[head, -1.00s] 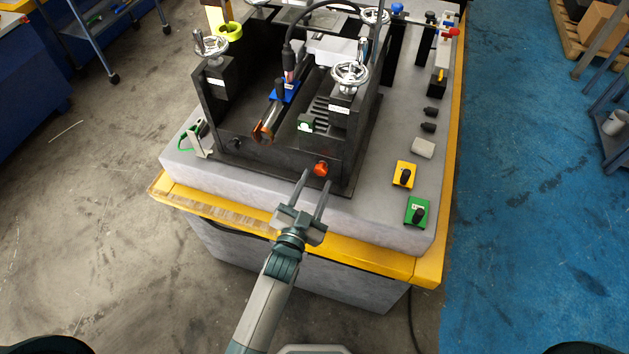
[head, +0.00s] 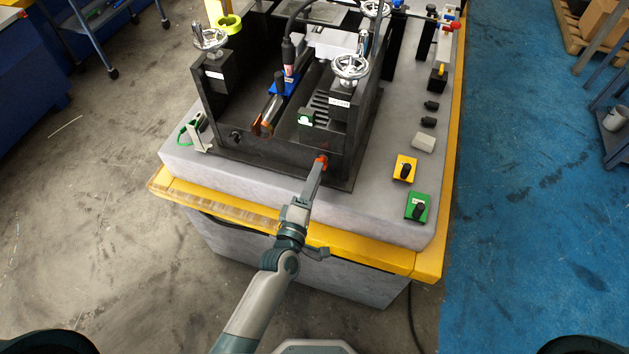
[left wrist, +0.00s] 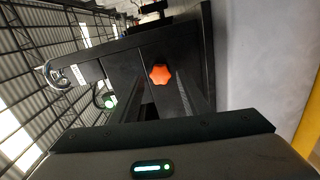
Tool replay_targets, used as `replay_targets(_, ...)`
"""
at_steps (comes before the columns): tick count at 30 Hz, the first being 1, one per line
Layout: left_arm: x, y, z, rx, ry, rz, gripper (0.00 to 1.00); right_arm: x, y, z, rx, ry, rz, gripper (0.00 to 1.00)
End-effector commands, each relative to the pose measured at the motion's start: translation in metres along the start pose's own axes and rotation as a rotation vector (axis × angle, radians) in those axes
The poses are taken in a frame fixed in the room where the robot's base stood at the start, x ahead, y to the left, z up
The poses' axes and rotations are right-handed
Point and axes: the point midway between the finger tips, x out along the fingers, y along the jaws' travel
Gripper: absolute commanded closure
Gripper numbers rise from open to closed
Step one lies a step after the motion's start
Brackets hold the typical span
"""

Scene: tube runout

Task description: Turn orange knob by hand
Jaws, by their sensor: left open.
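The orange knob (head: 321,160) sits on the front face of the black fixture, low and near its right corner. My left gripper (head: 317,172) is at the knob, its fingers pointing at it and seen nearly edge-on in the head view, so they cover part of it. In the left wrist view the lobed orange knob (left wrist: 160,74) shows between the tips of the open fingers. Whether the fingers touch it I cannot tell. My right gripper is not in view.
The black fixture (head: 270,157) with chrome handwheels (head: 351,67) stands on a grey bench top (head: 370,205) with a yellow edge. A yellow switch box (head: 404,168) and a green one (head: 417,208) are to the right.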

Motion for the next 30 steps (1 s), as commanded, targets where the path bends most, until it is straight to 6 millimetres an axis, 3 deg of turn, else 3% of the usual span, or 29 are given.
replay_targets(3, 0.0, -0.003, 0.0, -0.221, 0.0, 0.001, 0.58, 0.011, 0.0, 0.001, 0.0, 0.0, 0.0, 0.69)
replay_targets(7, 0.0, -0.002, 0.0, -0.377, 0.0, 0.0, 0.58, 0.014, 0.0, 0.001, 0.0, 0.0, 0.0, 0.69)
replay_targets(20, 0.002, 0.0, 0.0, -0.394, 0.0, 0.0, 0.58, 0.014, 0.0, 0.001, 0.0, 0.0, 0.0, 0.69)
replay_targets(30, 0.016, -0.001, -0.001, -0.392, 0.001, 0.0, 0.58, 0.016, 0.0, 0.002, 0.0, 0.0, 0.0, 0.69)
